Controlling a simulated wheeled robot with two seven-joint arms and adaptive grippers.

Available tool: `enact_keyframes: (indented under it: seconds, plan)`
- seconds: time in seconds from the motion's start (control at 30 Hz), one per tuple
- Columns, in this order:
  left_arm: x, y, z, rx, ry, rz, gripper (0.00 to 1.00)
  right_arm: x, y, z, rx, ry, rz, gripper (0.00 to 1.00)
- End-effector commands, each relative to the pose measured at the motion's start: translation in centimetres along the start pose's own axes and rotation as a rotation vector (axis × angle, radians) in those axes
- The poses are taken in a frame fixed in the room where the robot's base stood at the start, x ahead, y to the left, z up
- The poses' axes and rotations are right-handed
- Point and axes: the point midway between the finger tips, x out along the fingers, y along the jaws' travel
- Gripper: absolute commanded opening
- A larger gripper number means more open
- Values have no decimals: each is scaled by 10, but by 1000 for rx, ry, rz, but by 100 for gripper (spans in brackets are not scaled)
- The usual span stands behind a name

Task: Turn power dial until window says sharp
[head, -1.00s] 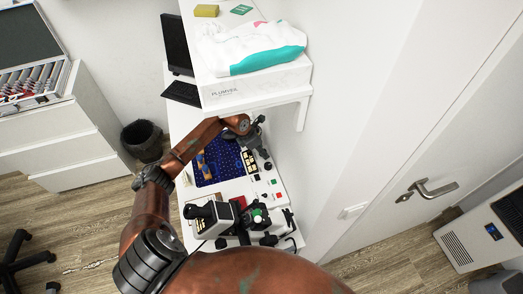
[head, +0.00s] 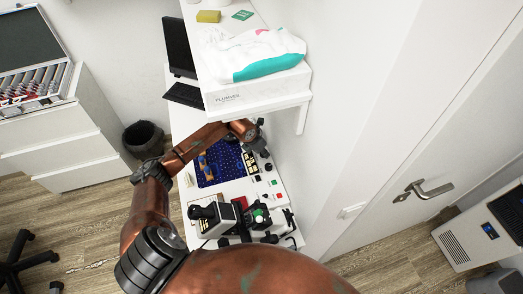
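A white eye-test apparatus (head: 233,190) stands on the narrow white desk, with small black, green and red controls along its right side. A round black knob (head: 267,167) sits near its upper right; I cannot tell if it is the power dial. No window text is readable at this size. My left gripper (head: 259,145), dark and small, is at the end of the copper arm, over the upper right of the apparatus close to the black knob. Its fingers are too small to tell if they are open or touching anything. My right gripper is not in view.
A shelf (head: 303,103) with a white box and cloth overhangs the desk's far end, close to my arm. A black-and-white instrument (head: 216,219) stands at the near end. A wall and door (head: 420,188) bound the right. A bin (head: 143,139) stands left.

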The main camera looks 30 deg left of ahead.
Motion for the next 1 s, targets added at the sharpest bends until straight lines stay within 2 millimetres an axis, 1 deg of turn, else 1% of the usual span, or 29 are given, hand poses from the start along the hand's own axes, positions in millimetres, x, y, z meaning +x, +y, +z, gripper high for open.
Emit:
enact_keyframes:
  seconds: [0.03,0.1,0.27,0.63,0.67,0.9,1.0]
  plan:
    - [-4,0,2,-33,-1,18,0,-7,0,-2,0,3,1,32]
    - [-3,0,1,-86,0,38,0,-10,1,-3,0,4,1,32]
    - [-2,-1,1,-166,-1,71,0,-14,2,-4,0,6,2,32]
    - [0,-1,0,-187,-1,78,0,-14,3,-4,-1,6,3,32]
    - [0,-1,0,-187,-1,78,25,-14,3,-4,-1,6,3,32]
    - [0,-1,0,-186,-1,77,42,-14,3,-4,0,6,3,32]
    - [0,-1,0,-186,-1,77,42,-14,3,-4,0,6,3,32]
